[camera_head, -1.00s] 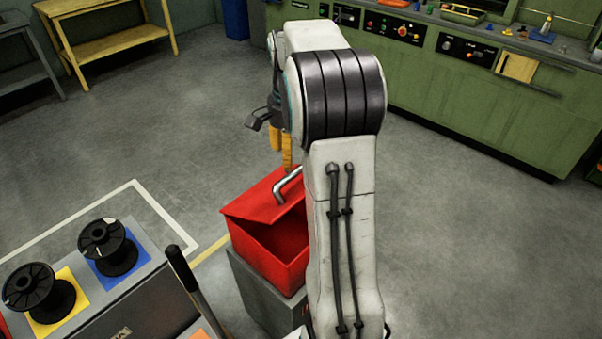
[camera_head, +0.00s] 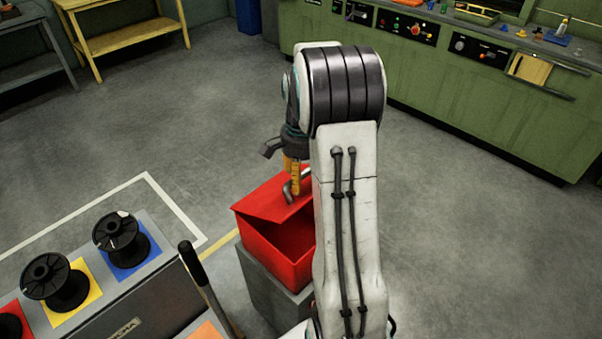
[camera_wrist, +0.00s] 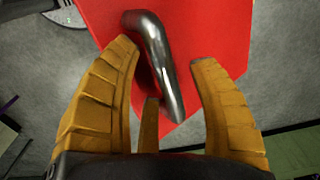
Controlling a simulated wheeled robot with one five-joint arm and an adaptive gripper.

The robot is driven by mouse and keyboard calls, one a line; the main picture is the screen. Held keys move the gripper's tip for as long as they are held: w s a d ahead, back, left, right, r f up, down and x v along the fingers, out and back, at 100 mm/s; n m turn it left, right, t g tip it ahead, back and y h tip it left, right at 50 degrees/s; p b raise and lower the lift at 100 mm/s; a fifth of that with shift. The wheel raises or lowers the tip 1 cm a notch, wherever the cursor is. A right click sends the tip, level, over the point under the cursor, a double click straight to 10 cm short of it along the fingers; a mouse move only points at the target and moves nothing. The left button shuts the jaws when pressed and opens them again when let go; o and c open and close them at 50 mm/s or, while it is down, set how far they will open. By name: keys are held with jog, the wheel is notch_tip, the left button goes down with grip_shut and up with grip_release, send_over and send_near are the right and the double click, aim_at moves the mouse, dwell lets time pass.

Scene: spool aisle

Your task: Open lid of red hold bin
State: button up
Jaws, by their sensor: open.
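The red hold bin (camera_head: 262,246) has a red lid (camera_head: 268,202) that stands partly raised, with a dark gap between lid and box. A bent metal handle (camera_head: 287,194) is on the lid. In the wrist view the handle (camera_wrist: 158,60) crosses the red lid (camera_wrist: 218,35). My gripper (camera_head: 293,178) is open at the handle, its yellow fingers pointing down. In the wrist view my gripper (camera_wrist: 165,58) has fingers on both sides of the handle; I cannot tell whether they touch it. My arm hides the bin's right side.
The bin stands on a grey block (camera_head: 262,293). At the left, a grey stand (camera_head: 150,308) holds black spools (camera_head: 118,232) on coloured squares. A dark upright lever (camera_head: 196,272) rises between them. A green workbench (camera_head: 450,115) lines the back; floor between is clear.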

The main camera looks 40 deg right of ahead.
jog(key=shift+f, duration=0.25)
grip_shut()
dwell(0.5)
